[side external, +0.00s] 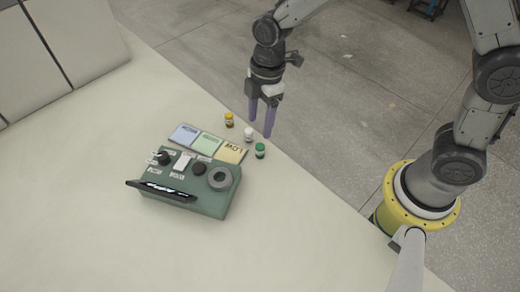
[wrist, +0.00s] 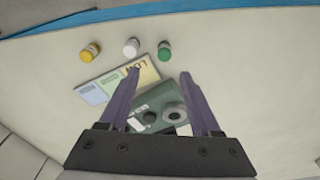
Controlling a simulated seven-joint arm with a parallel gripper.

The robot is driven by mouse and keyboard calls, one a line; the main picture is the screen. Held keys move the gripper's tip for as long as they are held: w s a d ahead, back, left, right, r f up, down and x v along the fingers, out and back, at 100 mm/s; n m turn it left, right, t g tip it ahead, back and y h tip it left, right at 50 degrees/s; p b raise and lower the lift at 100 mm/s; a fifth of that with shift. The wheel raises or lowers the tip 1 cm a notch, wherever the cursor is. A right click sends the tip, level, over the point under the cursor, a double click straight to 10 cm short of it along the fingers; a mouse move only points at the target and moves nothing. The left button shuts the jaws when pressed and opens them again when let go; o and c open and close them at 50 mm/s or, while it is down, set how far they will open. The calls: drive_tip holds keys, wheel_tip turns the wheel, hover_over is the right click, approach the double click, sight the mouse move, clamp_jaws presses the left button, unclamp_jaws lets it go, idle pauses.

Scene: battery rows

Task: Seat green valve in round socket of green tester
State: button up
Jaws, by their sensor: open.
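The green valve (side external: 260,150) is a small green cylinder with a pale part, standing on the table at the right end of a loose group of valves. It also shows in the wrist view (wrist: 164,51), beyond the fingertips. The green tester (side external: 190,186) is a box with knobs, a dark tilted panel and a grey ring-shaped round socket (side external: 220,178) at its right end. The socket shows in the wrist view (wrist: 174,113), between the fingers and near the right one. My gripper (side external: 260,128) is open and empty above the table, near the valves.
A white valve (side external: 248,134) and a yellow valve (side external: 229,120) stand near the green one. A blue, green and yellow card strip (side external: 207,142), with "LOW" on the yellow part, lies behind the tester. The table (side external: 300,240) is clear in front and to the right.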

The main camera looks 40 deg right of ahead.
sight(260, 146)
drive_tip(key=shift+a+f, duration=0.15)
drive_tip(key=shift+f, duration=0.8)
drive_tip(key=f, duration=0.4)
drive_tip(key=shift+s+f, duration=0.3)
drive_tip(key=shift+s, duration=0.05)
drive_tip(key=shift+a+f, duration=0.1)
drive_tip(key=shift+f, duration=0.35)
clamp_jaws()
